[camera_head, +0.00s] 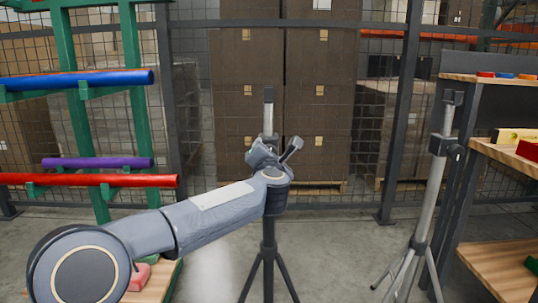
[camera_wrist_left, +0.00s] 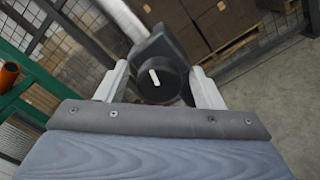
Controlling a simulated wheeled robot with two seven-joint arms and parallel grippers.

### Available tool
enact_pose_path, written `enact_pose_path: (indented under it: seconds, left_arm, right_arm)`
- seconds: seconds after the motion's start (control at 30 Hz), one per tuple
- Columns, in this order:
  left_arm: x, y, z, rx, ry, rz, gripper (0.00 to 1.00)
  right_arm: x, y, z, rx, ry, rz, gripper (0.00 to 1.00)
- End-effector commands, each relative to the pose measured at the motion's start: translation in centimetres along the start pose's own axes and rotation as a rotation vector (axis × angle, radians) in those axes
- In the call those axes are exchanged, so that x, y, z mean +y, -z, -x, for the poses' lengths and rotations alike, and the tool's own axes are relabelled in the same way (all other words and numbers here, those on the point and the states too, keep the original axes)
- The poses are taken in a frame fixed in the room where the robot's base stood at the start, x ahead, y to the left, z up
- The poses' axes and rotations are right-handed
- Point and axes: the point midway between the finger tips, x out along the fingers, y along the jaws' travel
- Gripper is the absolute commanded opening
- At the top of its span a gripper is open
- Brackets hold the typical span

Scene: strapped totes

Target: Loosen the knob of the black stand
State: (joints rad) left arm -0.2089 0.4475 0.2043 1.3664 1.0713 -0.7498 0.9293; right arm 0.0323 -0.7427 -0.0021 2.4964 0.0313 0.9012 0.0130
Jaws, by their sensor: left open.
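The black stand (camera_head: 268,240) stands upright in the middle of the head view, with dark legs and a pale upper post topped by a dark head. My left arm reaches across to it, and my left gripper (camera_head: 272,155) is at its collar. In the left wrist view the round black knob (camera_wrist_left: 158,86), with a white bar mark, sits between the two fingers of my left gripper (camera_wrist_left: 160,66). The fingers are open, with gaps seen on both sides of the knob. In the head view the knob is hidden behind my gripper. My right gripper is not in view.
A silver-legged stand (camera_head: 432,185) is at the right, beside a wooden shelf (camera_head: 500,153) with small coloured parts. A green rack (camera_head: 130,60) with blue, purple and red tubes is at the left. A mesh fence and stacked boxes (camera_head: 320,80) are behind.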

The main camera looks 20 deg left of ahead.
Motion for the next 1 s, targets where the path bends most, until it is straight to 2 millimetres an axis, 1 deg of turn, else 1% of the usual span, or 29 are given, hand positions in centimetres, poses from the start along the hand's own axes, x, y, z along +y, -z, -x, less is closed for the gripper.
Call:
enact_pose_path:
  seconds: [0.07,0.17,0.4,0.5,0.63,0.9,1.0]
  left_arm:
    - [0.0,-0.1,0.4,-0.001,0.001,-0.001,0.61]
    - [0.1,-0.2,1.7,-0.002,0.002,0.0,0.61]
    - [0.1,-0.2,5.8,-0.002,0.001,0.0,0.61]
    - [0.1,-0.1,7.0,-0.002,0.002,-0.001,0.61]
    - [0.0,0.0,7.7,0.0,0.001,-0.001,0.61]
    - [-0.1,0.0,7.8,0.0,0.001,0.0,0.61]
    - [0.4,-0.1,8.0,-0.02,0.008,-0.027,0.61]
  right_arm:
    - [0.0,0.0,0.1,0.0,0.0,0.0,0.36]
    - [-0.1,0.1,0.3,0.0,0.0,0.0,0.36]
    - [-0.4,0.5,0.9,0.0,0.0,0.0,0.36]
    - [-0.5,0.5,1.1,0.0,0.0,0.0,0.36]
    - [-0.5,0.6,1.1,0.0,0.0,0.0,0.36]
    - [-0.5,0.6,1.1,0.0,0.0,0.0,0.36]
    - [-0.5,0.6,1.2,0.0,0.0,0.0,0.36]
